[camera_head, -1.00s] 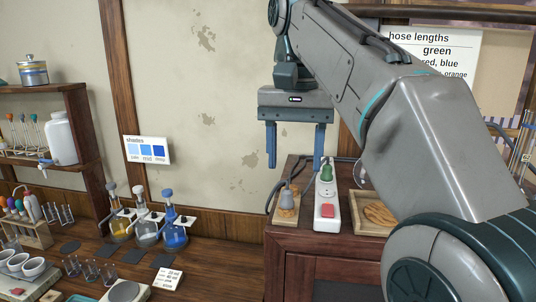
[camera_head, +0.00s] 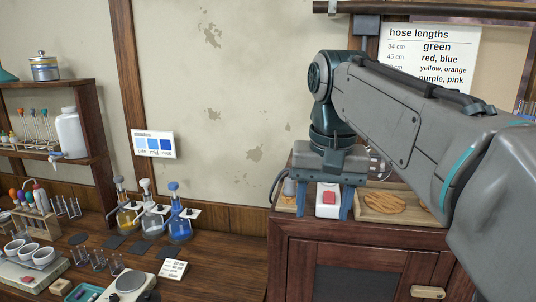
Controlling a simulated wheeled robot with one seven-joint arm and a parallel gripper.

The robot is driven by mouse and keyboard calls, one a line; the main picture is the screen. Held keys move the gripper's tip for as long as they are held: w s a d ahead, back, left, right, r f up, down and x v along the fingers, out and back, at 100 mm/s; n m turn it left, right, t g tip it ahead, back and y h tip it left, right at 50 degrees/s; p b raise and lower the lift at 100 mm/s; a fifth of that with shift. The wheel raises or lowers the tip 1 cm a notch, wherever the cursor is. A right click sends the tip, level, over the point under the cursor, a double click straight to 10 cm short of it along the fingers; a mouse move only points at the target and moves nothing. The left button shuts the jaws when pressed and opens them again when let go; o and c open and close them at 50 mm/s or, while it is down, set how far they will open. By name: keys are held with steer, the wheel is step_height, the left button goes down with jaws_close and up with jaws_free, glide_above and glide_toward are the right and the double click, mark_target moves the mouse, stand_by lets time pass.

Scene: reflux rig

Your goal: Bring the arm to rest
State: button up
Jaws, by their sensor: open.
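My gripper (camera_head: 318,200) is at the right, in front of the top of the dark wooden cabinet (camera_head: 320,232). Its two blue fingers point down and stand apart, with nothing held between them. The red switch of a white power strip (camera_head: 328,198) shows between the fingers. The upper part of the strip is hidden behind my gripper. My arm reaches in from the right edge, bent down at the wrist.
A wooden tray (camera_head: 413,215) with tan coils stands right of my gripper. Several flasks, including a blue one (camera_head: 179,228), stand on the bench at the left. A shelf (camera_head: 92,125) holds a white bottle (camera_head: 70,135).

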steer(key=s+d+f+b, duration=0.1)
steer(key=s+d+f, duration=0.1)
steer(key=f, duration=0.6)
steer(key=s+d+f+n+t, duration=0.1)
steer(key=s+d+f, duration=0.1)
steer(key=s+f, duration=0.3)
steer(key=s+d+f+t+b, duration=0.1)
steer(key=s+d+f, duration=0.1)
steer(key=f, duration=0.8)
steer(key=shift+s+f+b, duration=0.3)
steer(key=shift+s+f, duration=0.1)
steer(key=shift+s, duration=0.5)
